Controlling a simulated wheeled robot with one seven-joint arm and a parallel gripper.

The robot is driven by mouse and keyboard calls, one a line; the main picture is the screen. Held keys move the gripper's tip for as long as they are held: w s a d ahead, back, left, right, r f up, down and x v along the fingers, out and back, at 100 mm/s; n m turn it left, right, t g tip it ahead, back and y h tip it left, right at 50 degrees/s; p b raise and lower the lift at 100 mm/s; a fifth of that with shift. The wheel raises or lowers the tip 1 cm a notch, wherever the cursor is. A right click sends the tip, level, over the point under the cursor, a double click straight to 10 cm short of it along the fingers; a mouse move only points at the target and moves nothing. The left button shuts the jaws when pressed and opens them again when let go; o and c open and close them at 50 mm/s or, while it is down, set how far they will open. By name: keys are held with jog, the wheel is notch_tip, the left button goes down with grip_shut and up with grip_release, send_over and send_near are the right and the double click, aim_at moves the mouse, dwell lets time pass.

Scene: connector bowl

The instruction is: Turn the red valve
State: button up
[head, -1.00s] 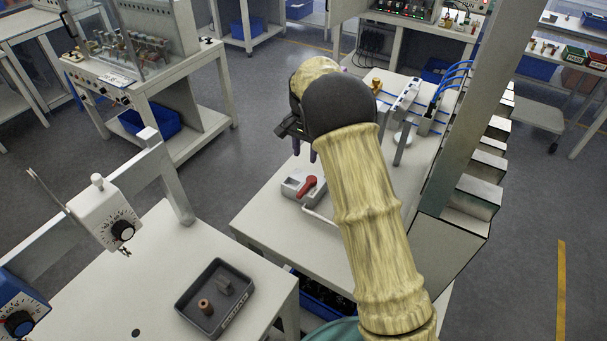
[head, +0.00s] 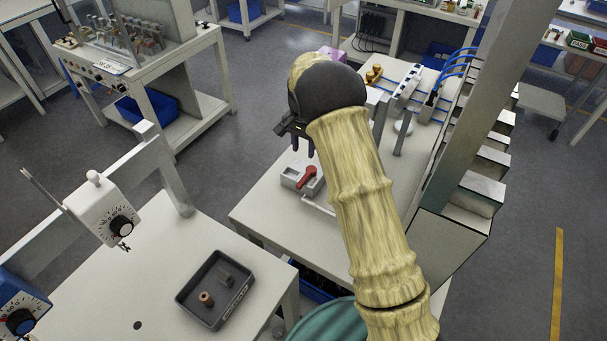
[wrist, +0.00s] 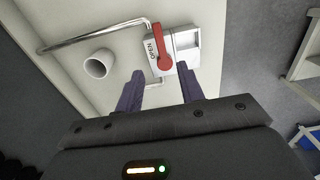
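The red valve handle (head: 308,176) sits on a pale grey block (head: 291,179) on the white table, just below my gripper in the head view. In the wrist view the red handle (wrist: 159,45) lies ahead of the fingers, near a label reading "OPEN" (wrist: 151,50). My gripper (wrist: 160,88) is open, with its two dark purple fingers apart and nothing between them. In the head view my gripper (head: 303,148) hangs above and near the valve, with the fingers partly hidden by the wrist. The fingers appear apart from the handle.
A metal pipe (wrist: 95,37) runs from the valve block. A white cylindrical cup-like part (wrist: 97,65) stands beside it. At the front left, a dark tray (head: 215,290) holds small parts. Fixtures with blue tubes (head: 455,75) stand at the table's back right.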

aim_at(304, 179)
notch_tip(304, 179, down, 13)
jog(key=p, duration=0.3)
jog(key=shift+f+p, duration=0.1)
jog(key=shift+p, duration=0.3)
jog(key=shift+c, duration=0.2)
grip_shut()
